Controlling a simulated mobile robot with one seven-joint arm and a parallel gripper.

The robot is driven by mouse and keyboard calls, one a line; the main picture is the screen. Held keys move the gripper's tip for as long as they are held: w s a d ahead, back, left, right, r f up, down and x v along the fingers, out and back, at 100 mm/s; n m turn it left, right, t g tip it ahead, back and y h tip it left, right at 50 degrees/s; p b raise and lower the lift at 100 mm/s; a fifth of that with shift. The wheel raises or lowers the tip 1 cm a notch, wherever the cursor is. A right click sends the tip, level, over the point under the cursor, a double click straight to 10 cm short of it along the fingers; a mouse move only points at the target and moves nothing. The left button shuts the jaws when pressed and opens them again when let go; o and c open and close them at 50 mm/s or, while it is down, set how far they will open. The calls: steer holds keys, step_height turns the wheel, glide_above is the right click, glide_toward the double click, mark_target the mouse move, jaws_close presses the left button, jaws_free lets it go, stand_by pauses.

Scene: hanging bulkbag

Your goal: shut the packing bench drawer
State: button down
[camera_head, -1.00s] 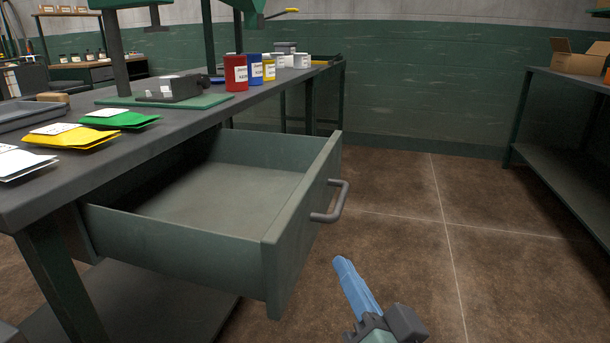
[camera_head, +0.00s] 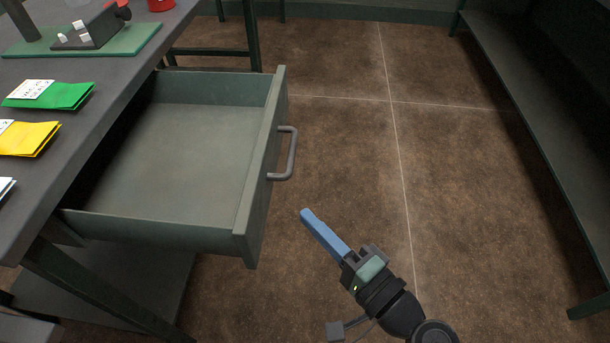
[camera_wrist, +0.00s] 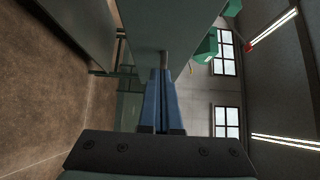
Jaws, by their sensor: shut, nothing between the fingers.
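The packing bench drawer (camera_head: 185,150) is green-grey and stands well out from under the packing bench (camera_head: 120,95). It looks empty. Its front panel (camera_head: 264,170) faces right and carries a dark bar handle (camera_head: 290,155). My gripper (camera_head: 306,214) has blue fingers and is shut and empty. It is in front of and below the handle in the head view, apart from the drawer, with its fingers pointing up and left toward the front panel. In the wrist view the shut blue fingers (camera_wrist: 160,85) point at a grey-green surface, probably the drawer front.
Green (camera_head: 50,95) and yellow (camera_head: 28,138) packets and a device on a green mat (camera_head: 85,38) lie on the bench top. A dark shelf unit (camera_head: 530,85) stands at the right. The brown floor (camera_head: 450,190) between is clear.

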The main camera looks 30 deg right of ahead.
mark_target(268, 178)
steer(key=w, duration=0.2)
steer(key=w+a, duration=0.1)
steer(key=w, duration=0.5)
steer(key=shift+a+b, duration=0.3)
